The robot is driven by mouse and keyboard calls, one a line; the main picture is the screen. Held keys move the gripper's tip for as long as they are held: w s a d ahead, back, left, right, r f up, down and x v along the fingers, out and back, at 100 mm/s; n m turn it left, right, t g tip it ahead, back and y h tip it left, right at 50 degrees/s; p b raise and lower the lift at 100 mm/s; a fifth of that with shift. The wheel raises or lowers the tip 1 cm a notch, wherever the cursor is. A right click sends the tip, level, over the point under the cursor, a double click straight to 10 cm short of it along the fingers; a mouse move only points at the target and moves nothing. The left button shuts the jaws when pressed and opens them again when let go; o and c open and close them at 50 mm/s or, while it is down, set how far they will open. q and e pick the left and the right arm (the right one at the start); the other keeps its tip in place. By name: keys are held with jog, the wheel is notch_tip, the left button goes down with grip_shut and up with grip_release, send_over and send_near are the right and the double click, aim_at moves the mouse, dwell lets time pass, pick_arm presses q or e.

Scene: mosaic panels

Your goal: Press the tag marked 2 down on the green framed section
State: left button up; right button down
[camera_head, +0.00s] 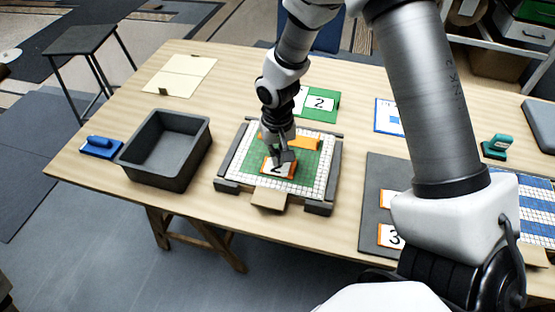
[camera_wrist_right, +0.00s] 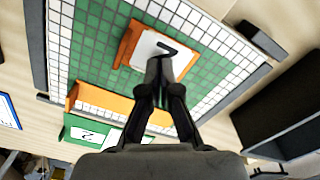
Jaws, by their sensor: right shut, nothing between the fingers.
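The orange-edged tag marked 2 (camera_head: 279,170) lies on the green section (camera_head: 247,156) of the white-tiled mosaic panel. In the right wrist view the tag (camera_wrist_right: 143,50) lies at a slight angle on the green tiles (camera_wrist_right: 97,50). My right gripper (camera_head: 281,159) points down at the tag. Its fingers (camera_wrist_right: 160,66) are shut, with nothing between them, and their tips cover part of the tag's face. I cannot tell whether they touch it. A long orange piece (camera_head: 303,143) lies farther back on the panel. My left gripper is in neither view.
Dark rails surround the panel. A deep grey bin (camera_head: 168,150) and a blue tool (camera_head: 100,147) stand at left. A green card marked 2 (camera_head: 322,104) lies behind the panel. A dark tray (camera_head: 372,222) holds orange tags at right. Bare table separates bin and panel.

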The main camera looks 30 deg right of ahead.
jog(key=shift+f+b, duration=0.65)
jog(key=shift+f, duration=0.35)
jog(key=shift+r, duration=0.15)
notch_tip(320, 180, up, 8)
jog(key=p, duration=0.7)
dwell(0.4)
